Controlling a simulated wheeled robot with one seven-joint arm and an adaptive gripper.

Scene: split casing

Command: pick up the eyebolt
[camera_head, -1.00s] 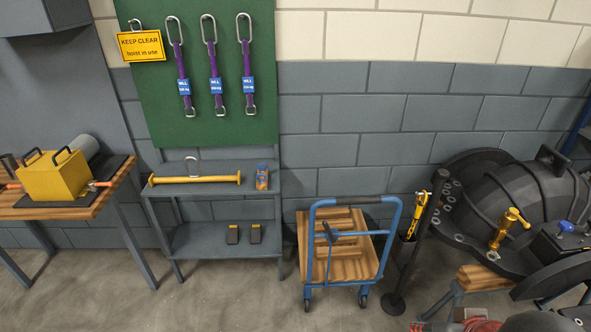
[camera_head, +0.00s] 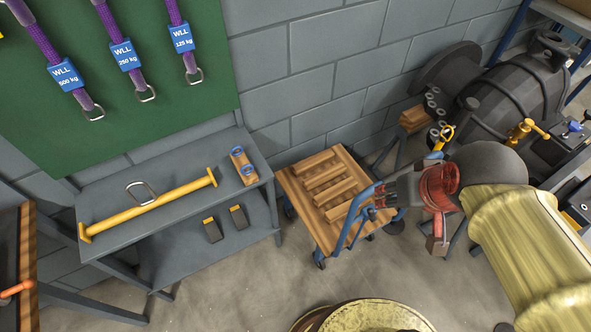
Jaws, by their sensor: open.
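Two blue rings, which look like eyebolt heads, show on a small wooden block (camera_head: 249,180) at the right end of the grey shelf unit's top. The upper ring (camera_head: 237,151) and the lower ring (camera_head: 246,170) sit close together; their shanks are hidden. My gripper (camera_head: 373,200) is in the right half of the view, above the wheeled cart, with its dark fingers pointing left. It is open, looks empty, and is well to the right of the block, apart from it.
A yellow lifting bar (camera_head: 150,206) with a metal link lies on the grey shelf unit (camera_head: 185,178), left of the block. Purple slings (camera_head: 118,34) hang on the green board above. The wooden-topped cart (camera_head: 300,176) stands between shelf and gripper. A black casing (camera_head: 515,90) is at the right.

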